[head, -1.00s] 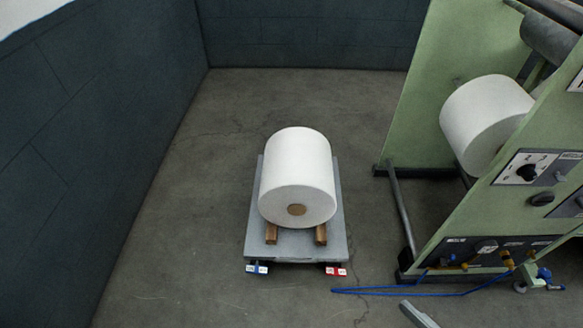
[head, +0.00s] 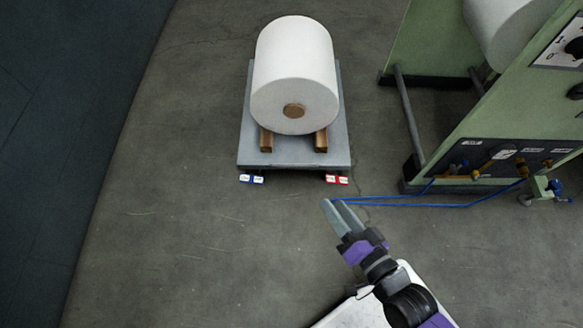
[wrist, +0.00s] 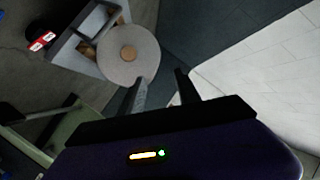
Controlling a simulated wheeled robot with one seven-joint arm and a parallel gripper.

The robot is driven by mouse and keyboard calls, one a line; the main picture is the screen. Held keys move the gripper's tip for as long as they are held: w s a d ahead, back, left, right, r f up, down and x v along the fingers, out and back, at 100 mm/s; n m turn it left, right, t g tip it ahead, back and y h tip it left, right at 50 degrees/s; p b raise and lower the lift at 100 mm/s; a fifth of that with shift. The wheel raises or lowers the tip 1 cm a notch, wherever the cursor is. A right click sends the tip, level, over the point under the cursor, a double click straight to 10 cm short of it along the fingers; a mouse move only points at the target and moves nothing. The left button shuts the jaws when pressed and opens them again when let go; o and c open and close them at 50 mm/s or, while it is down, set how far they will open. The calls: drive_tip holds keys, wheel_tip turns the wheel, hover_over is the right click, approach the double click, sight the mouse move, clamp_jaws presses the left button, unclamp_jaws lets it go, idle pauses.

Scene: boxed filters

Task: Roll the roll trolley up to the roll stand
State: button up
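The roll trolley (head: 340,145) is a low grey platform on the floor, with a white roll (head: 297,65) lying on two wooden bars. Blue (head: 251,179) and red (head: 337,180) labelled tabs stick out at its near edge. The trolley (wrist: 72,50) and roll (wrist: 125,62) also show tilted in the wrist view. The green roll stand (head: 480,125) is to the right, apart from the trolley, with another white roll (head: 508,28) in it. My gripper (head: 336,208) is empty in front of the trolley's near right corner. Its fingers (wrist: 160,85) are apart in the wrist view.
A blue hose (head: 420,206) runs across the floor from the stand's lower panel toward my gripper. A dark wall (head: 75,110) stands on the left. Floor (head: 190,240) is clear in front and left of the trolley. The stand's low frame bar (head: 408,115) faces the trolley.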

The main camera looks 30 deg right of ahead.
drive_tip(key=w+d+f+m+h+b, duration=0.1)
drive_tip(key=w+f+m+b, duration=0.2)
drive_tip(key=w+f+b, duration=0.4)
drive_tip(key=w+d+f+m+b, duration=0.2)
drive_tip(key=w+f+m, duration=0.15)
drive_tip(key=f, duration=0.65)
drive_tip(key=m+b, duration=0.5)
drive_tip(key=b, duration=0.3)
approach(293, 164)
drive_tip(key=f+x, duration=0.1)
drive_tip(key=x, duration=0.5)
drive_tip(key=shift+h, duration=0.3)
drive_tip(key=shift+b+x, duration=0.75)
drive_tip(key=shift+x, duration=2.5)
drive_tip(key=shift+d, duration=0.15)
clamp_jaws()
drive_tip(key=shift+s, duration=0.1)
